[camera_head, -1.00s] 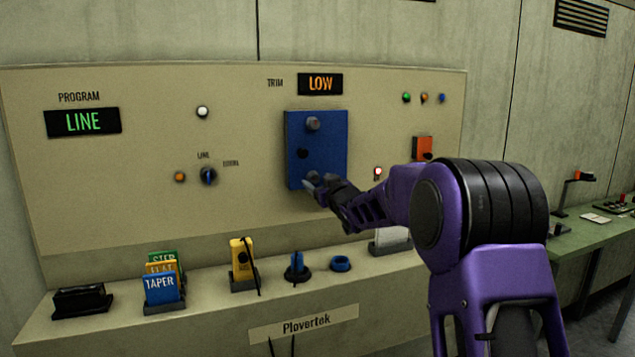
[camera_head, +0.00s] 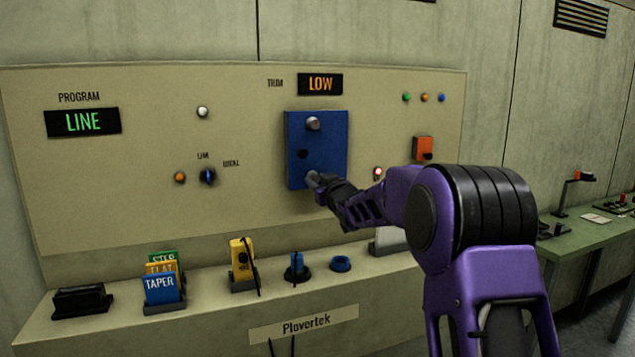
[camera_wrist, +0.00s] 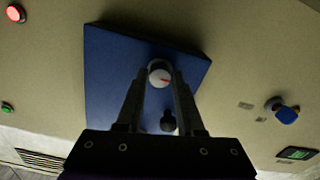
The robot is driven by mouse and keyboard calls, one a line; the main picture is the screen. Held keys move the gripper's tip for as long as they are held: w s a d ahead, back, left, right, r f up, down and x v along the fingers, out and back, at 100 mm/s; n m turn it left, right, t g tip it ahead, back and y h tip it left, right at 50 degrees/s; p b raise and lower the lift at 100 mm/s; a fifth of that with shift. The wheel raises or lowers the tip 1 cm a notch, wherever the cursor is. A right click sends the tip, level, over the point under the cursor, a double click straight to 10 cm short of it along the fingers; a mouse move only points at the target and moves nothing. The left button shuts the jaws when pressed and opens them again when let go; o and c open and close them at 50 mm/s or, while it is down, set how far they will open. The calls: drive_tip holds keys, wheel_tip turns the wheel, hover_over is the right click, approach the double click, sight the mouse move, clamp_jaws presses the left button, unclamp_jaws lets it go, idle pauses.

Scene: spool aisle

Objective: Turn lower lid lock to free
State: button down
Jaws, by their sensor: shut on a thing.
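The blue lid (camera_head: 328,150) is mounted on the beige panel. A grey round lock (camera_head: 312,124) sits near its top and a dark knob (camera_head: 303,154) below that. The lower lock (camera_wrist: 159,78) is a pale round knob with a red mark on its face, seen in the wrist view near the edge of the blue lid (camera_wrist: 110,85). My gripper (camera_head: 314,179) is at the lid's lower edge. In the wrist view, its two fingers (camera_wrist: 160,80) are shut on the lower lock, one on each side. The dark knob (camera_wrist: 168,122) shows between the fingers.
A red-lit button (camera_head: 378,173) and an orange box (camera_head: 423,148) are right of the lid. A selector knob (camera_head: 208,176) is to the left. The ledge below holds coloured cards (camera_head: 160,288), a yellow device (camera_head: 242,258) and a blue ring (camera_head: 340,264).

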drive_tip(key=shift+m, duration=0.3)
drive_tip(key=m+p, duration=0.2)
drive_tip(key=m, duration=0.2)
drive_tip(key=m+p, duration=0.1)
drive_tip(key=m, duration=0.3)
drive_tip(key=shift+m, duration=0.4)
drive_tip(key=m, duration=0.4)
drive_tip(key=shift+f+m, duration=0.1)
drive_tip(key=shift+m, duration=0.2)
drive_tip(key=shift+m+b, duration=0.65)
drive_tip(key=shift+m, duration=1.25)
drive_tip(key=c, duration=0.5)
unclamp_jaws()
